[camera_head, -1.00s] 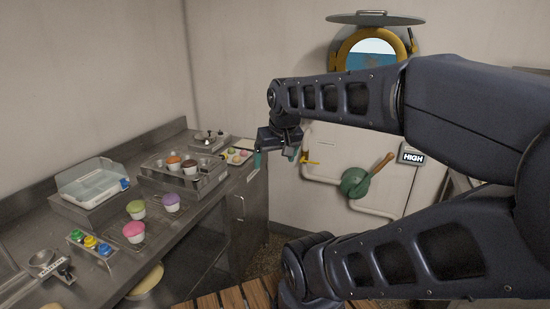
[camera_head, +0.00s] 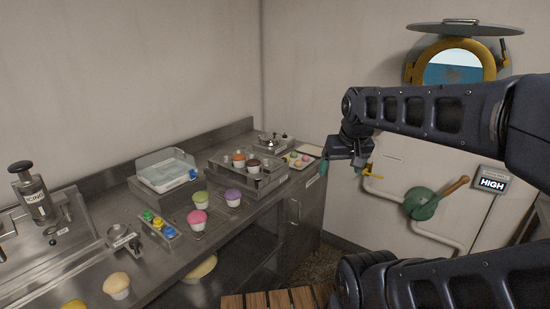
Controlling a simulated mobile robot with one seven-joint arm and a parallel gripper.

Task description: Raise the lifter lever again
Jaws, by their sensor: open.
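My gripper (camera_head: 346,164) is in the upper right of the view, pointing down in the air with its two teal fingertips apart and nothing between them. It appears in front of the wall, right of the counter's far end. I cannot tell for sure which part is the lifter lever. A small metal handle with a label (camera_head: 122,239) too small to read lies on the counter at lower left, beside a dark knob (camera_head: 136,246). A raised metal unit (camera_head: 248,181) holding several filled cups stands farther back. My gripper is apart from all of these.
A green valve (camera_head: 421,204) with a wooden handle is on the right wall beside a "HIGH" sign (camera_head: 491,184). An icing dispenser (camera_head: 34,196), clear-lidded box (camera_head: 166,168), coloured buttons (camera_head: 158,225), and pink (camera_head: 197,217), purple (camera_head: 233,197) and plain (camera_head: 117,285) cupcakes occupy the counter.

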